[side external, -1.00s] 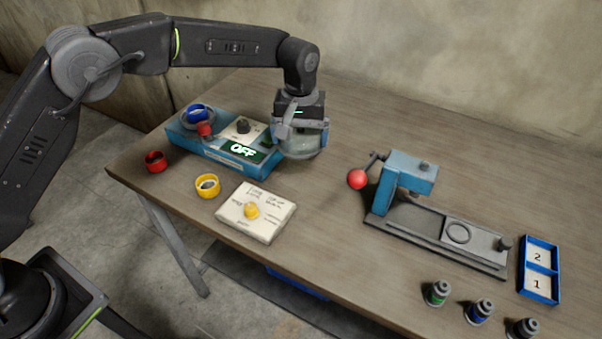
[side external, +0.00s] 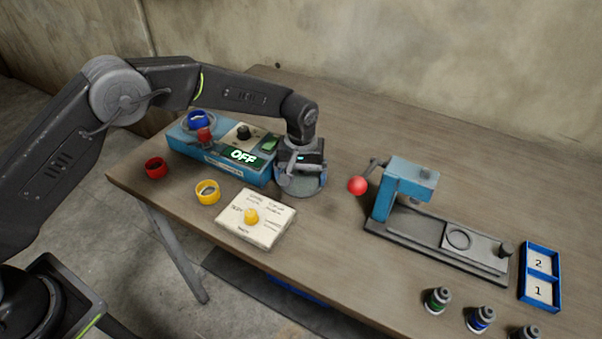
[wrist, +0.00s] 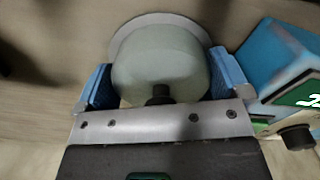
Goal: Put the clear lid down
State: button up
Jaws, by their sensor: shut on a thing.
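The clear lid (side external: 301,184) is a translucent, rounded cover with a wide rim and a dark knob. My gripper (side external: 301,172) is shut on it and holds it low over the table, just right of the blue machine. In the wrist view the lid (wrist: 160,68) sits between the blue pads of my gripper (wrist: 162,85), with its rim at the far side. I cannot tell whether the rim touches the table.
The blue machine (side external: 215,165) with an "OFF" display stands close on the left. A dial plate (side external: 268,231), yellow ring (side external: 207,192) and red ring (side external: 156,167) lie in front of it. A blue press (side external: 405,187) with a red ball handle stands to the right. Bare wood lies behind.

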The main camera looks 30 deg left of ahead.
jog(key=shift+f, duration=0.1)
jog(key=o, duration=0.6)
notch_tip(320, 180, up, 12)
jog(key=shift+r, duration=0.15)
jog(key=shift+r, duration=0.1)
